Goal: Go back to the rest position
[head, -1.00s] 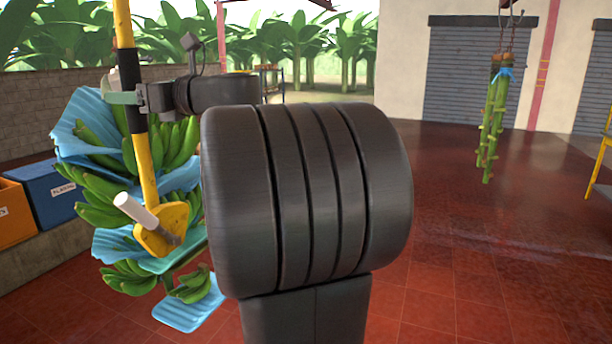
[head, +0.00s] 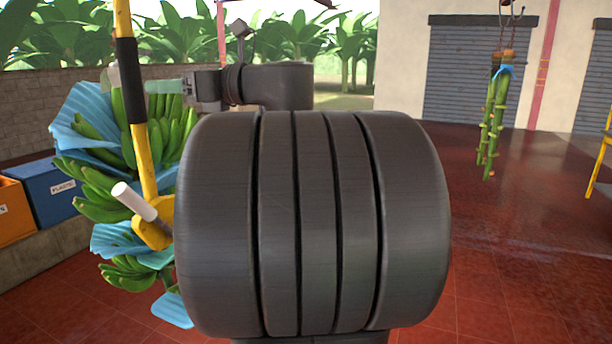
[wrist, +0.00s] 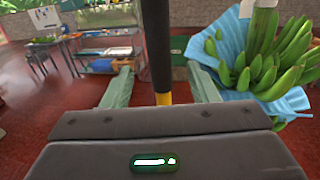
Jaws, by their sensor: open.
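My gripper (wrist: 160,90) is open, with one pale green finger on each side in the wrist view. In the head view its green finger (head: 166,86) shows beside a yellow pole (head: 149,165) with a black sleeve (head: 130,80). In the wrist view the pole's black sleeve (wrist: 157,45) stands upright in line with the gap between the fingers; I cannot tell whether it is touched. The pole carries a white handle (head: 134,201) low down. My large dark arm link fills the middle of the head view and hides much behind it.
A green banana bunch (head: 100,190) with blue sheets (head: 85,118) hangs behind the pole, also on the right in the wrist view (wrist: 285,75). Bare green stems (head: 492,115) hang from a hook at the right. Blue (head: 52,195) and orange (head: 14,212) bins stand left. Red floor (head: 540,260) is open at right.

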